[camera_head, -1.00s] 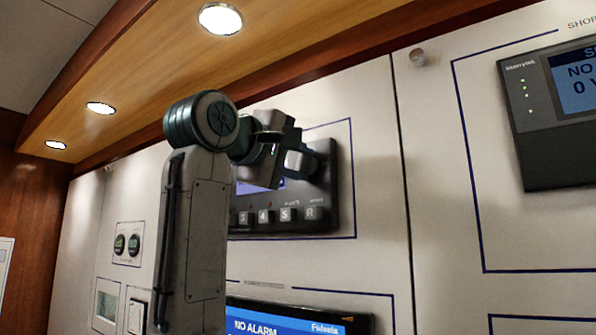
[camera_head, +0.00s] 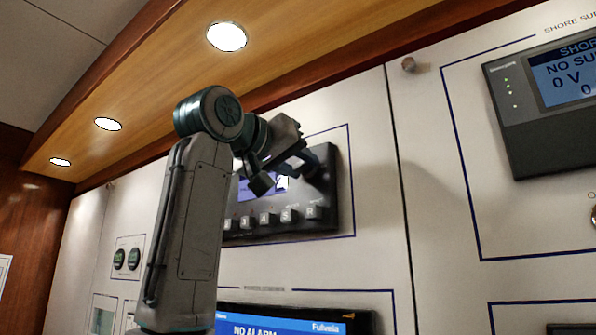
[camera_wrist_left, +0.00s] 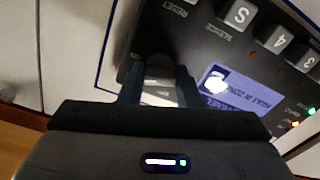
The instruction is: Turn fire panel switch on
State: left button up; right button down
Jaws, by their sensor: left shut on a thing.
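The fire panel (camera_head: 318,200) is a dark unit on the white wall, with a lit blue-violet screen and a row of light keys along its bottom. In the wrist view the panel (camera_wrist_left: 205,45) lies close in front of my left gripper (camera_wrist_left: 158,82). A dark grey switch knob (camera_wrist_left: 160,66) sits between the two fingers, which are shut on it. In the head view my left gripper (camera_head: 290,170) is at the upper part of the panel, tilted, and hides the knob and part of the screen. My right gripper is not in view.
A display reading "NO ALARM" (camera_head: 285,324) is below the panel, partly behind my arm. A shore supply unit (camera_head: 550,100) is at the right. A wooden ceiling ledge (camera_head: 300,65) runs close above.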

pick_arm(q)
jog(key=m+b, duration=0.1)
jog(key=m, duration=0.2)
jog(key=shift+m, duration=0.4)
dwell(0.4)
jog(key=o, duration=1)
jog(key=shift+c, duration=0.2)
jog(key=shift+s+a, duration=0.1)
